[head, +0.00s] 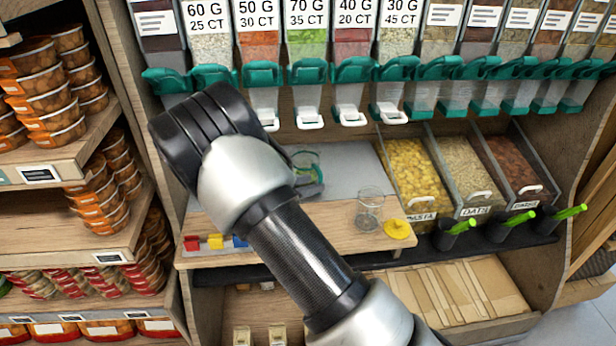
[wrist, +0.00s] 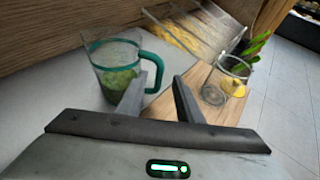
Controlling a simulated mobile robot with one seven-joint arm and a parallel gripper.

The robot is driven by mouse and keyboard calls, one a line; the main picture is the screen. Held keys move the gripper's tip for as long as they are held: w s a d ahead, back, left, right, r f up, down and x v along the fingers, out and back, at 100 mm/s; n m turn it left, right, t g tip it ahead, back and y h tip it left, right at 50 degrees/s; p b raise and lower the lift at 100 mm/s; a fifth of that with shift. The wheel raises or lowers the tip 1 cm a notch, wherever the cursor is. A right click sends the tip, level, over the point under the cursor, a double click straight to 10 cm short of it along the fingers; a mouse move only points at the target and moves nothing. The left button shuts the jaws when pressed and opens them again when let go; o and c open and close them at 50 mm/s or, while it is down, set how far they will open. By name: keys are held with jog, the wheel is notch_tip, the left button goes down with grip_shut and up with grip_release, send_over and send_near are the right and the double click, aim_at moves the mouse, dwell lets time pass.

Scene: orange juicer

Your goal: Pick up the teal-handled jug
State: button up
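The teal-handled jug (wrist: 112,80) is clear with green contents. It stands upright on a grey surface left of centre in the wrist view, its teal handle (wrist: 158,68) facing right. In the head view the jug (head: 306,158) shows just right of my arm, partly hidden. In the head view my gripper is mostly hidden behind my arm.
A clear glass jar (head: 370,208) and a yellow lid (head: 398,229) stand on the wooden counter (head: 330,240) to the right. Bins of dry food (head: 415,170) are behind them. Dispensers with teal parts (head: 308,72) hang above. Shelves of orange tubs (head: 45,95) are at left.

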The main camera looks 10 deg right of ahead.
aim_at(319, 181)
jog(key=b+x, duration=0.1)
jog(key=x, duration=0.4)
jog(key=shift+w+f, duration=0.1)
grip_shut()
